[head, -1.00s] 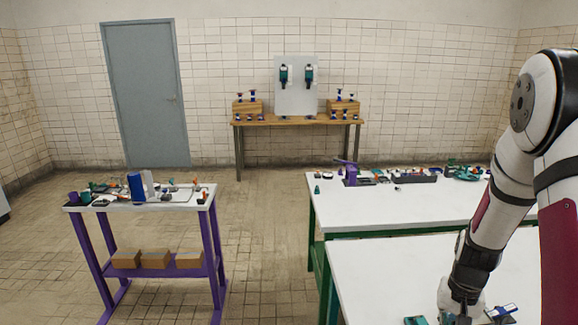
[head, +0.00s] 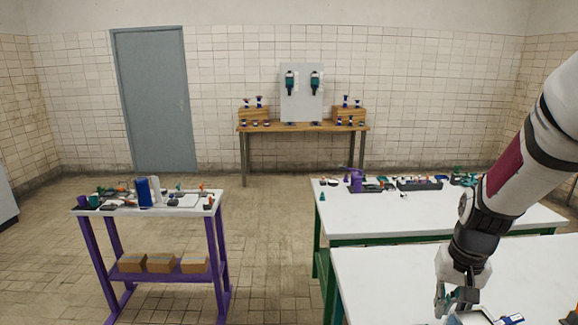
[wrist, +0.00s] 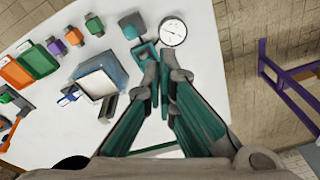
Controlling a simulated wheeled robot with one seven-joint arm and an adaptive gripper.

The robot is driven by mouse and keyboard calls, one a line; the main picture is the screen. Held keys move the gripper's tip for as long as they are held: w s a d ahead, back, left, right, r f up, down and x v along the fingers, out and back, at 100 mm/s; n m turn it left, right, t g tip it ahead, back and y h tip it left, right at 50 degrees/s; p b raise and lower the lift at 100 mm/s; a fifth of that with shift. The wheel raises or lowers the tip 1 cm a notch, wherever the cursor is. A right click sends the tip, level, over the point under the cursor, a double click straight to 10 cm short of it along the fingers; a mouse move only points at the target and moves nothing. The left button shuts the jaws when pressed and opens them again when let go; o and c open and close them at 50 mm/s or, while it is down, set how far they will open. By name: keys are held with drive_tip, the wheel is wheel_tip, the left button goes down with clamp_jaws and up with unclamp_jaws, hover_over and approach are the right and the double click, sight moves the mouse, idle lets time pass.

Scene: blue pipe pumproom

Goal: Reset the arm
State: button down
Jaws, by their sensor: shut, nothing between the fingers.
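My arm comes in from the right edge in the head view and reaches down over the nearer white table (head: 400,280). My gripper (head: 457,300) points down above this table. In the wrist view my gripper (wrist: 162,72) has its teal fingers drawn together at the tips, with nothing between them. A blue box with a pale top (wrist: 98,80) lies to the left of the fingers. I cannot tell the exact height above the table.
Orange (wrist: 17,77), green (wrist: 38,60) and purple parts lie on the tabletop at left. A second white table (head: 420,215) behind holds tools. A purple-legged cart (head: 160,205) stands left, and a wooden bench (head: 300,128) by the wall. Open floor lies between.

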drive_tip(key=s+a+r+n+t, duration=0.1)
drive_tip(key=s+a+r, duration=0.3)
drive_tip(key=r, duration=0.2)
drive_tip(key=s+a+r+n+t, duration=0.1)
drive_tip(key=s+a+r, duration=0.25)
drive_tip(key=r, duration=0.35)
drive_tip(key=s+a+r+n+t, duration=0.1)
drive_tip(key=s+a+r, duration=0.1)
drive_tip(key=s, duration=0.3)
drive_tip(key=s+a+r+n+t, duration=0.1)
drive_tip(key=s+a+r, duration=0.2)
drive_tip(key=s, duration=0.2)
drive_tip(key=shift+s+r, duration=0.15)
drive_tip(key=shift+s, duration=0.15)
